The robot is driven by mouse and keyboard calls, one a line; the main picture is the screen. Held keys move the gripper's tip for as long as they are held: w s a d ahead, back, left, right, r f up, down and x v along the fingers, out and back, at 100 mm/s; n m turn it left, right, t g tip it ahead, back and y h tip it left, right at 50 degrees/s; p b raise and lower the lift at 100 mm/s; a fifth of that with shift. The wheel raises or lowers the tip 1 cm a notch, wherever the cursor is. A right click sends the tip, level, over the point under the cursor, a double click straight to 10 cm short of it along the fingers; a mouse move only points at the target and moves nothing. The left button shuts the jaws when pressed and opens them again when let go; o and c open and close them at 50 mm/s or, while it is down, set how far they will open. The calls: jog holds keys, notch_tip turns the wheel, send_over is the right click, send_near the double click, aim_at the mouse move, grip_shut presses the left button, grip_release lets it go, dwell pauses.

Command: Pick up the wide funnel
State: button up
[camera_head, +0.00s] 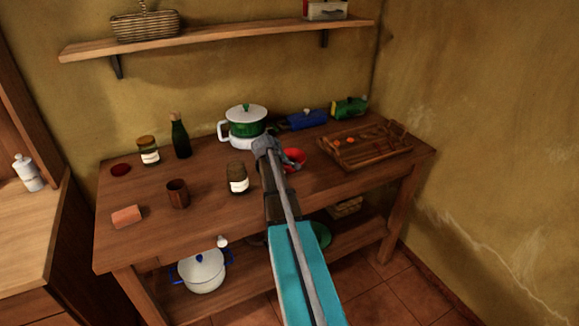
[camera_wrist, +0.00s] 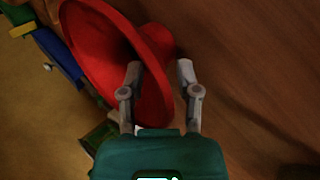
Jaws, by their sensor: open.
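The wide funnel is red and sits on the wooden table. In the head view the red funnel (camera_head: 294,157) shows just right of my gripper (camera_head: 268,146), which partly hides it. In the wrist view the funnel (camera_wrist: 100,40) fills the upper left, with its wide rim towards the camera and its narrower part behind. My gripper (camera_wrist: 160,70) is open there. The left finger overlaps the funnel's mouth and the right finger is over the wood to the right of the rim. Part of the rim shows between the fingers. I cannot tell whether either finger touches it.
A green and white pot (camera_head: 245,132) stands behind my gripper, and a dark jar (camera_head: 237,180) to its left. A wooden tray (camera_head: 378,153) lies right of the funnel. A blue item (camera_head: 307,119) and a green item (camera_head: 348,107) lie behind. The table's right front is clear.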

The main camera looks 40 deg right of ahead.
dwell(0.6)
grip_shut()
